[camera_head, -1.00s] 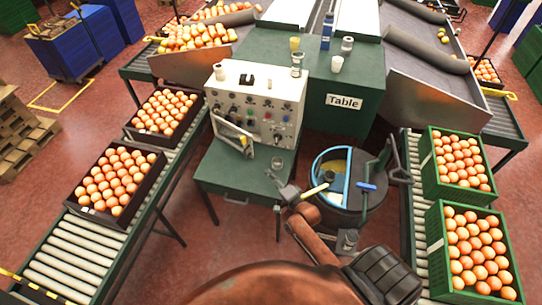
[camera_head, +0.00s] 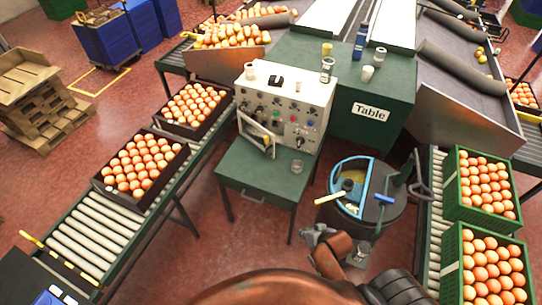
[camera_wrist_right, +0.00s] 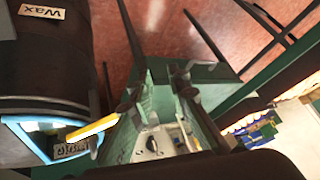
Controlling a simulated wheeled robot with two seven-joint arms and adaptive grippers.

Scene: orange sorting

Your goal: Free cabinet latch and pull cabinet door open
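The white control cabinet (camera_head: 285,95) stands on a green stand (camera_head: 262,170), with knobs and buttons on its front. A pale framed flap or handle (camera_head: 257,133) with a yellow part sits at its lower left front. I cannot tell whether this is the door or its latch. My right gripper (camera_head: 318,235) is below and right of the stand, apart from the cabinet. In the right wrist view its fingers (camera_wrist_right: 158,88) are spread with nothing between them; the stand and cabinet front (camera_wrist_right: 160,140) show beyond. My left gripper is out of view.
A dark drum (camera_head: 375,205) with a blue-rimmed opening and a yellow-handled tool stands right of the stand. Crates of oranges sit on roller conveyors at left (camera_head: 80,235) and right (camera_head: 436,215). A green block marked Table (camera_head: 345,85) is behind. Red floor is clear before the stand.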

